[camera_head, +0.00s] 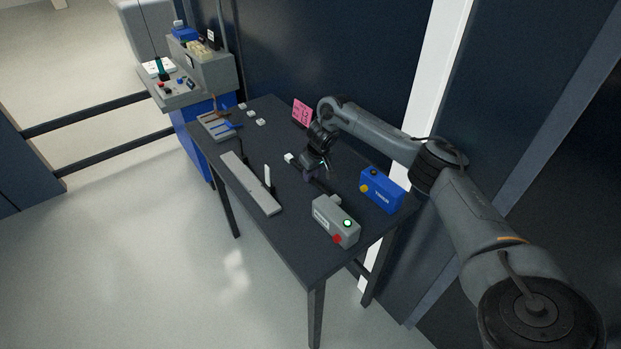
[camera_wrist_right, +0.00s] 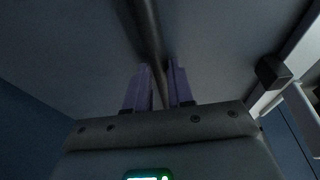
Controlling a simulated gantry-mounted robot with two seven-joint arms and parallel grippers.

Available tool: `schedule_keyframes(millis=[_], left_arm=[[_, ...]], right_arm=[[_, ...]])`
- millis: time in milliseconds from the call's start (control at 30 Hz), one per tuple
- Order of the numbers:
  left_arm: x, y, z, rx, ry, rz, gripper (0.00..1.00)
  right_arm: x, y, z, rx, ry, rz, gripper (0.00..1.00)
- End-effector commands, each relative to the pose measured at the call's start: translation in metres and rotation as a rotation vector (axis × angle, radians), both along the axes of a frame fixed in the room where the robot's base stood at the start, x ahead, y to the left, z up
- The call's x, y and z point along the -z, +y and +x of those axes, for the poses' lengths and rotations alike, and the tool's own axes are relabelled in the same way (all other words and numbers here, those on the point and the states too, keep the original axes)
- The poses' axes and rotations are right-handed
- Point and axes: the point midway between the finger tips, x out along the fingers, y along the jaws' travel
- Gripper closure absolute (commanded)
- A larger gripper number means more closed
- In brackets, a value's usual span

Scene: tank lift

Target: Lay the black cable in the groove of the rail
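The rail (camera_head: 250,182) is a long light-grey strip lying along the left side of the dark table; its groove is too small to make out. My right gripper (camera_head: 313,174) is low over the table, right of the rail and apart from it. In the right wrist view the black cable (camera_wrist_right: 146,28) runs from the top edge down between the purple fingers (camera_wrist_right: 160,85). The fingers are close on either side of it; whether they pinch it is unclear. In the head view the cable is hard to tell from the dark tabletop. My left gripper is not in view.
A pink card (camera_head: 302,113) stands at the back edge. A grey tray (camera_head: 213,126) and small white blocks (camera_head: 250,113) lie at the far end.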

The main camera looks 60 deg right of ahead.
Motion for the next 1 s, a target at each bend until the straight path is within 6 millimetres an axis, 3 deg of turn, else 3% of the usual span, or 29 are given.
schedule_keyframes(millis=[33, 133, 633, 933, 1000], left_arm=[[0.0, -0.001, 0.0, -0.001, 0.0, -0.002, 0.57], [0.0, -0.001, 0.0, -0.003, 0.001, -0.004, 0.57], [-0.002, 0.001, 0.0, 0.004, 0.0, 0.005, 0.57], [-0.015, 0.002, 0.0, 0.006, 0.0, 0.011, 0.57], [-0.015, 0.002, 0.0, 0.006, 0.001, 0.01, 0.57]], right_arm=[[0.0, 0.0, 0.0, 0.0, 0.0, 0.0, 0.86], [0.0, 0.0, 0.0, 0.0, 0.0, 0.0, 1.0], [-0.007, 0.0, 0.0, 0.001, -0.002, 0.0, 1.0], [-0.043, 0.0, 0.001, 0.001, -0.003, 0.0, 1.0], [-0.047, -0.002, -0.009, 0.001, 0.0, -0.002, 1.0]])
